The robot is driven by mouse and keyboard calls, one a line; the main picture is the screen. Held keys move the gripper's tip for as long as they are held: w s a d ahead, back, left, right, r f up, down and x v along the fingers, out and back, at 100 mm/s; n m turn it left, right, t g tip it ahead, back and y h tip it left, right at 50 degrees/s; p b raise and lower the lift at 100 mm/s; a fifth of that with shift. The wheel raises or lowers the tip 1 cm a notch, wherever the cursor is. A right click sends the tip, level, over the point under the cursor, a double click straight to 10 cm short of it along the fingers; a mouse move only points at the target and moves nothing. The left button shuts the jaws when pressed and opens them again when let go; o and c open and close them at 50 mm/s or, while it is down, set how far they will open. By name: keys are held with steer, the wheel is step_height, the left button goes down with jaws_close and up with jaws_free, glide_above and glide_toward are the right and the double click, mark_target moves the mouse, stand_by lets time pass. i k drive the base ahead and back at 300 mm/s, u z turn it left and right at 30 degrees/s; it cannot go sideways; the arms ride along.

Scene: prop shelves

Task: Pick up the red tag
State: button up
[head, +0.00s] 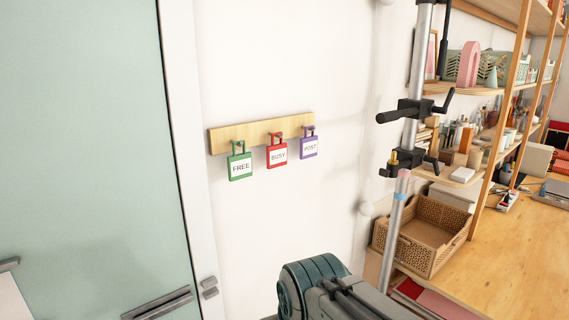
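The red tag (277,156) reads "BUSY" and hangs from the middle hook of a light wooden board (232,136) on the white wall. A green tag (240,168) reading "FREE" hangs to its left. A purple tag (310,149) reading "POST" hangs to its right. All three tags hang apart from each other. Part of my arm shows at the bottom centre, below the board. My gripper is not in view.
A pale green door (85,150) with a handle stands at the left. A metal pole (409,150) with black clamps stands right of the board. Behind it are wooden shelves, a tan basket (425,236) and a wooden table (510,260). The wall around the tags is clear.

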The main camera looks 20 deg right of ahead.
mark_target(276, 155)
steer(key=u, duration=0.6)
steer(key=i, duration=0.6)
steer(key=z, duration=1.7)
